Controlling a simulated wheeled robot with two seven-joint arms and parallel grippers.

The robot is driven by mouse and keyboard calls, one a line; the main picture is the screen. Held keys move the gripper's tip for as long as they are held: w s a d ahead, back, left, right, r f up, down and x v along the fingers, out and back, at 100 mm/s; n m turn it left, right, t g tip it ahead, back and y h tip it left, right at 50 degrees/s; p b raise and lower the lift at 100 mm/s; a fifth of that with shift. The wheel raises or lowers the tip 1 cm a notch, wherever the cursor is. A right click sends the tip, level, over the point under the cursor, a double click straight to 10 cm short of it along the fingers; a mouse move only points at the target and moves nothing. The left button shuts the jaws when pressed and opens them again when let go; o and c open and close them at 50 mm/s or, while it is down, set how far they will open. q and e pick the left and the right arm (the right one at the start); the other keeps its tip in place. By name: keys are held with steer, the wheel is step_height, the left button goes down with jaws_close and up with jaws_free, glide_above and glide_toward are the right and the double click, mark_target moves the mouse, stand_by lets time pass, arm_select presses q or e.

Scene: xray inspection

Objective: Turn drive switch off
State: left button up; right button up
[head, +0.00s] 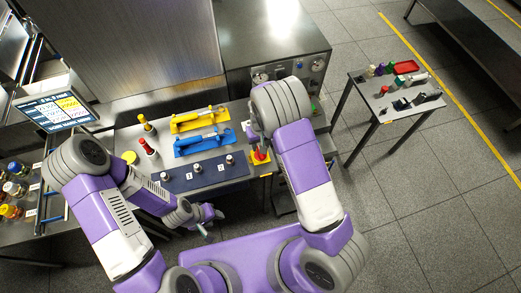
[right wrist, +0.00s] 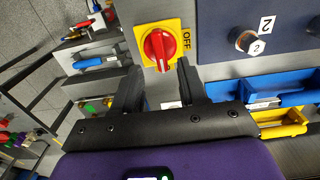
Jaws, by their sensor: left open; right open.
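The drive switch is a red rotary knob (right wrist: 158,47) on a yellow plate (right wrist: 182,28) with the word OFF beside it in the right wrist view. In the head view the red knob (head: 260,155) shows small at the front right of the bench, beside my right forearm. My right gripper (right wrist: 158,82) is open and empty, its two dark fingers pointing at the knob, with the knob just beyond and between the tips. In the head view my right arm mostly hides this gripper. My left gripper (head: 209,222) is open and empty in front of the bench, away from the switch.
A dark blue panel (head: 208,175) with numbered knobs lies left of the switch. Yellow (head: 200,119) and blue (head: 204,142) fixtures sit behind it. A screen (head: 56,112) stands at left. A small side table (head: 395,92) with parts stands at right. Floor between is clear.

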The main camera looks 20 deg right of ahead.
steer(key=shift+f, duration=2.75)
jaws_close()
